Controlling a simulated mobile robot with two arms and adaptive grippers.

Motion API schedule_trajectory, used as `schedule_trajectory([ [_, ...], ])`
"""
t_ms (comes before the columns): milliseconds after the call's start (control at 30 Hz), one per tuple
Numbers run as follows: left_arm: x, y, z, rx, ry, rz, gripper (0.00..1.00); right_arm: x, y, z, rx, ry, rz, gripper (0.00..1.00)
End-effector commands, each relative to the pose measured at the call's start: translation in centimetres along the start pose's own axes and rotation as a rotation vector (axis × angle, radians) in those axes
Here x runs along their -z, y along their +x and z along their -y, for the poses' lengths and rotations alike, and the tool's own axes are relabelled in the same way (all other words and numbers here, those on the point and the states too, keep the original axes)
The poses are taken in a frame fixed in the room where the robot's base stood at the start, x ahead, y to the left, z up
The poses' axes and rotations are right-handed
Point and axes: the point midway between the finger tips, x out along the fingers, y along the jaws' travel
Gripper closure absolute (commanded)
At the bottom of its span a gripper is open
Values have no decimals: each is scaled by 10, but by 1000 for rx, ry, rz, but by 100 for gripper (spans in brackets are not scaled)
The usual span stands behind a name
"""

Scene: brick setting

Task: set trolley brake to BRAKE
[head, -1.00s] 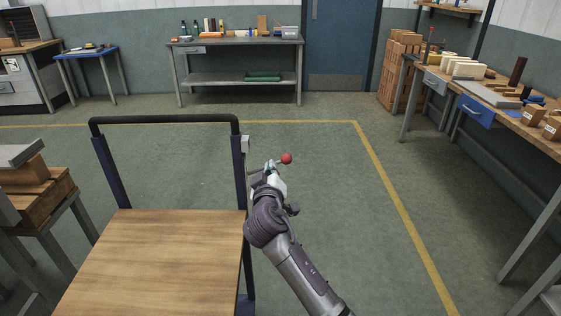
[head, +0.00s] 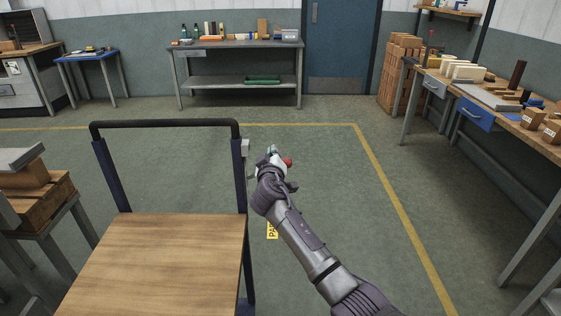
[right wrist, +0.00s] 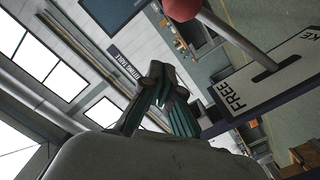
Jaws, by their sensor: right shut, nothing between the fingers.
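The trolley has a wooden deck (head: 165,255), dark posts and a black push handle (head: 165,124). A small brake plate (head: 245,148) sits on its right post. The lever's red knob (head: 288,162) is partly hidden by my right gripper (head: 273,152). In the right wrist view the red knob (right wrist: 182,8) is at the top edge, on a pale stem. The stem enters a dark slot in the white plate (right wrist: 238,97), marked FREE and, cut off, "KE". My right gripper (right wrist: 163,88) is shut and empty, apart from the knob in that view.
A bench with wooden stacks (head: 40,200) stands left of the trolley. A workbench (head: 485,97) with a blue drawer runs along the right wall. The floor right of my arm, inside the yellow line (head: 385,200), is clear. A yellow label (head: 271,230) shows beside my forearm.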

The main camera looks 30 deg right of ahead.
Motion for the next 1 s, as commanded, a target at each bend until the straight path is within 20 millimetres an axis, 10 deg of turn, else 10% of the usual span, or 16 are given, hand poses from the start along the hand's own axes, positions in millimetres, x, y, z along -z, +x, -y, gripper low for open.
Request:
schedule_trajectory([
  [300,0,-1,0,-1,0,0,60,-37,7,0,1,-2,0,100],
  [833,0,4,0,0,-1,3,60,-40,10,2,0,9,1,100],
  [1000,28,14,2,2,-5,-20,60,-44,20,8,-1,51,2,100],
])
